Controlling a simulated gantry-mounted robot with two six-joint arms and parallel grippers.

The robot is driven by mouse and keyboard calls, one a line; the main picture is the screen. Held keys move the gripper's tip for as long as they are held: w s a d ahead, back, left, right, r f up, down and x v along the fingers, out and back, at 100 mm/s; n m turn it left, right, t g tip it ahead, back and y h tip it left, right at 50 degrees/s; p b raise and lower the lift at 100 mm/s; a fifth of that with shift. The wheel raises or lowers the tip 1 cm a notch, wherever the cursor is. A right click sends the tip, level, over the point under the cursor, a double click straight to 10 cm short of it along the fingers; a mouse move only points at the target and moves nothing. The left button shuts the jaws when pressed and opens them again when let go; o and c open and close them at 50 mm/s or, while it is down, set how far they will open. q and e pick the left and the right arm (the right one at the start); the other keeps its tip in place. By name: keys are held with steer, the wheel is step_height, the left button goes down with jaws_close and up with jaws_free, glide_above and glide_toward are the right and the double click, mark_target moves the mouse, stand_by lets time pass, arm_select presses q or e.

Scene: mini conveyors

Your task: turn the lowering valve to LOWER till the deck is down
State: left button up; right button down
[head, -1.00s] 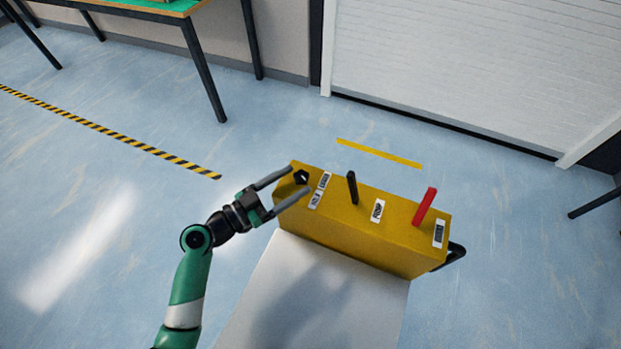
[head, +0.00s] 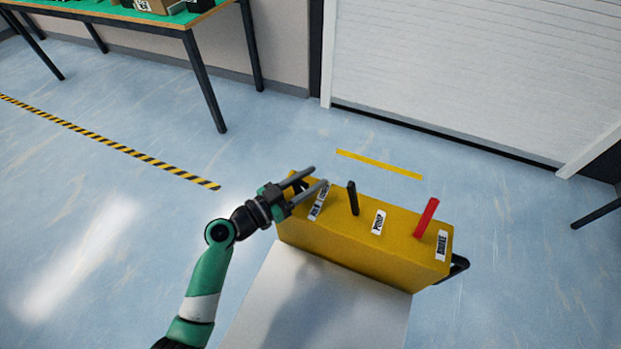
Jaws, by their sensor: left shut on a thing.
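The yellow control box (head: 350,235) stands at the end of a pale grey deck (head: 310,310) in the head view. The lowering valve (head: 301,184), a small black knob, is at the box's left end, mostly hidden by my fingers. My left gripper (head: 318,176) is shut on the valve knob, its two grey fingers on either side of it. A white label (head: 318,204) sits beside the knob; its words are too small to read surely. My right gripper is not in view.
A black pump lever (head: 353,198) and a red brake lever (head: 426,218) stand up on the same box, right of the valve. A black handle (head: 458,268) sticks out at its right end. Open blue floor surrounds it; a table (head: 180,28) stands behind left.

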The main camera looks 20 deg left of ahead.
arm_select(q)
jaws_close()
